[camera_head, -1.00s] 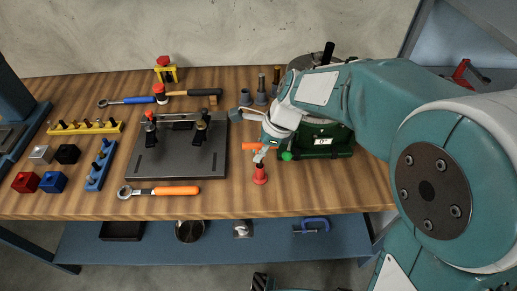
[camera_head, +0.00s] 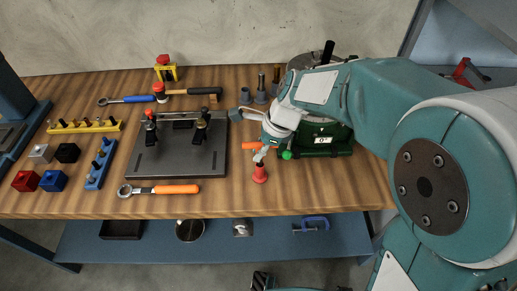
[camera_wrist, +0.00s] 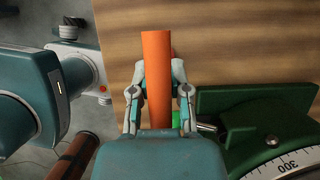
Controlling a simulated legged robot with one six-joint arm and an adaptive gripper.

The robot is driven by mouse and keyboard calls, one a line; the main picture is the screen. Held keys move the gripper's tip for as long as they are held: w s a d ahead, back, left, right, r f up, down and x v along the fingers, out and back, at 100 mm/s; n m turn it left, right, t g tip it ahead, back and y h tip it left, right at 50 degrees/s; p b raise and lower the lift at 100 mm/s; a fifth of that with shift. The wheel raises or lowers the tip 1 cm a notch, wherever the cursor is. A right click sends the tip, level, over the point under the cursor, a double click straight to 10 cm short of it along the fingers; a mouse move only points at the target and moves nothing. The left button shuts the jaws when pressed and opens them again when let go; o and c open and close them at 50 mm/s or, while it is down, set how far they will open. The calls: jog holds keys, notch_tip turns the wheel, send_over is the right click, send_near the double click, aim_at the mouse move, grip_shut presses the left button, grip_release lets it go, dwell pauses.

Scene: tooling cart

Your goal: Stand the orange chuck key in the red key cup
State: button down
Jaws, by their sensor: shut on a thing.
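The orange chuck key (camera_head: 251,146) is held in my gripper (camera_head: 263,153), with its orange bar lying level in the head view. In the wrist view the orange bar (camera_wrist: 157,62) runs up between the two fingers of my gripper (camera_wrist: 157,88), which are shut on it. The red key cup (camera_head: 260,173) stands on the wooden bench directly below the fingertips.
A green device with a dial (camera_head: 322,143) stands close right of my gripper; its scale (camera_wrist: 290,165) shows in the wrist view. A dark plate with clamps (camera_head: 178,160) lies to the left. An orange-handled ratchet (camera_head: 176,190) lies near the front edge. Bench right of the cup is clear.

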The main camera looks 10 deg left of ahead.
aim_at(254, 143)
jog(key=c, duration=0.5)
grip_release()
jog(key=shift+o, duration=0.3)
jog(key=o, duration=0.3)
jog(key=shift+r, duration=0.1)
jog(key=shift+r, duration=2.95)
